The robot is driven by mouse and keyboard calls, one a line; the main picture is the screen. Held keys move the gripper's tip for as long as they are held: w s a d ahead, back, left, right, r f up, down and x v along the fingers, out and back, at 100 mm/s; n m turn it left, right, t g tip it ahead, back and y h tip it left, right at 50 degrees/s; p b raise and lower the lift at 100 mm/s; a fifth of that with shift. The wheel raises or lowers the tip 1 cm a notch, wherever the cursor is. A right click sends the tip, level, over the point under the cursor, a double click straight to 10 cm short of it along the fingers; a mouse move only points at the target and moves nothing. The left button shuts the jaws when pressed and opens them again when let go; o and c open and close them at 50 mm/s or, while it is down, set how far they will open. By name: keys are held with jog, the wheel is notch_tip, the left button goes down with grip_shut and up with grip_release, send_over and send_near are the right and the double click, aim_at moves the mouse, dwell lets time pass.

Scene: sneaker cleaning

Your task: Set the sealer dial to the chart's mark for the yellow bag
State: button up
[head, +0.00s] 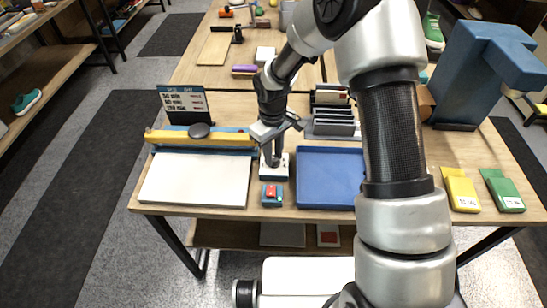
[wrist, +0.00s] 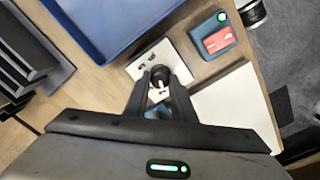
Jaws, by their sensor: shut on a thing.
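The sealer (head: 205,138) stands at the left of the bench, with a yellow bar and a white bed in front. The dark chart board (head: 184,100) stands behind it; its writing is too small to read. The dial (wrist: 160,75) is a dark knob on a white plate (wrist: 180,64), also seen in the head view (head: 268,171), right of the bed. My gripper (wrist: 159,80) is shut on the dial from above; in the head view my gripper (head: 272,160) hides it. Marks on the plate are blurred, so I cannot tell the setting. The yellow bag (head: 460,188) lies at the right.
A blue box with a red switch (head: 271,192) sits in front of the dial plate; its green light (wrist: 222,17) glows. A blue tray (head: 328,180) is to the right. A green bag (head: 503,190) lies beside the yellow one. A grey rack (head: 333,122) stands behind the tray.

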jog(key=shift+m+b, duration=0.55)
jog(key=shift+m, duration=0.55)
jog(key=o, duration=1.1)
jog(key=shift+c, duration=0.2)
notch_tip(320, 180, up, 18)
jog(key=shift+f, duration=0.25)
jog(key=shift+a, duration=0.1)
